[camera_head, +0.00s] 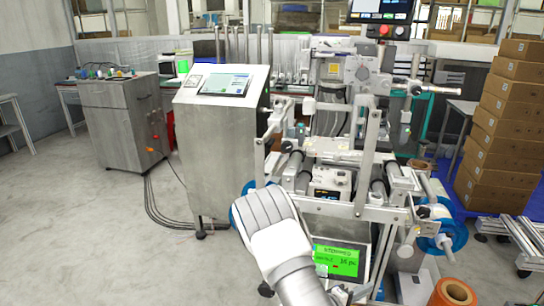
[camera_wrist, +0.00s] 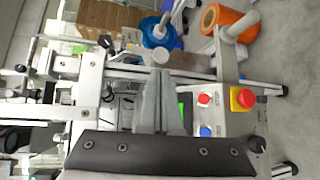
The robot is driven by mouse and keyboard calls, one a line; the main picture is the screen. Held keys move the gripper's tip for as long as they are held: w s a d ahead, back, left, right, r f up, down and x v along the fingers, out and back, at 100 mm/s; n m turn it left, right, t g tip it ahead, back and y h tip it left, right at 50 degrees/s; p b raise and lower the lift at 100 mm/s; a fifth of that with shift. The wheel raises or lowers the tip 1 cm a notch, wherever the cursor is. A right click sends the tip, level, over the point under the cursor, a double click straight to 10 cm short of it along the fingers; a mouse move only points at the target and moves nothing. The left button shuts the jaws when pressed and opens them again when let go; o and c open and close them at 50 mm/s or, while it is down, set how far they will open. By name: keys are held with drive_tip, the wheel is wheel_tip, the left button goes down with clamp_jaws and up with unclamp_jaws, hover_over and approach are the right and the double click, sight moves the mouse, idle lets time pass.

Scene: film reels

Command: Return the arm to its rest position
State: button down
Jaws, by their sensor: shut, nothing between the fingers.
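My arm (camera_head: 282,250) rises from the bottom centre of the head view, in front of the machine (camera_head: 330,165) with its metal frame and rollers. Its rounded wrist end hides my gripper there. In the wrist view my gripper (camera_wrist: 160,88) shows with its grey fingers together and nothing between them. Parts of the machine lie beyond the fingers, and I cannot tell the exact gap.
A green screen (camera_head: 336,260) sits close to the right of my arm. A control panel with red, yellow and blue buttons (camera_wrist: 222,112) lies right of the fingers. A steel cabinet (camera_head: 215,140) stands left of the machine, stacked boxes (camera_head: 505,130) right.

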drive_tip(key=s+r+m+g+y, duration=0.2)
drive_tip(key=s+r+m+g, duration=0.3)
drive_tip(key=r, duration=0.4)
drive_tip(key=s+r+m+g+y, duration=0.2)
drive_tip(key=s+r+m+g, duration=0.1)
drive_tip(key=s+r, duration=0.4)
drive_tip(key=s+a+r+t+y, duration=0.6)
drive_tip(key=s+a+r+y, duration=0.4)
drive_tip(key=a+r, duration=0.4)
wheel_tip(320, 180, up, 20)
drive_tip(key=p, duration=1.9)
drive_tip(key=shift+d+n, duration=0.25)
drive_tip(key=shift+n, duration=0.05)
drive_tip(key=shift+s+d+f, duration=0.1)
